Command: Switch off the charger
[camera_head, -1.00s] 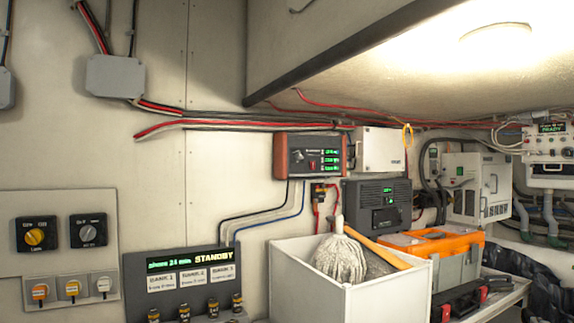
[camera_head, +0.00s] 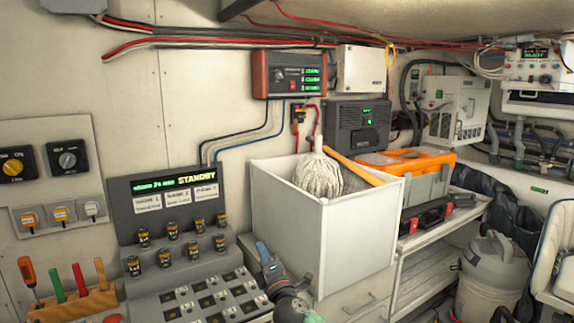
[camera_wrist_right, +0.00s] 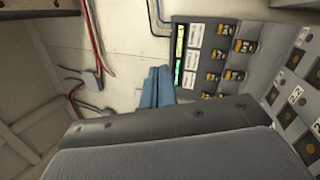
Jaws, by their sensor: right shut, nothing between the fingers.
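A wall unit with orange-brown ends (camera_head: 289,74), green readouts, a dial and a small red switch hangs on the back wall. Below it to the right stands a dark grey box (camera_head: 357,126) with a small green display. No readable label tells me which one is the charger. My right gripper (camera_head: 264,252) is low in front, by the lower left of the white bin and well below both units. Its blue fingers are shut and empty, as the right wrist view also shows (camera_wrist_right: 157,87). My left gripper is not in view.
A white bin (camera_head: 328,237) holding a mop head stands below the units. An orange-lidded toolbox (camera_head: 405,162) is to its right. Red and black cables (camera_head: 200,42) run along the wall.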

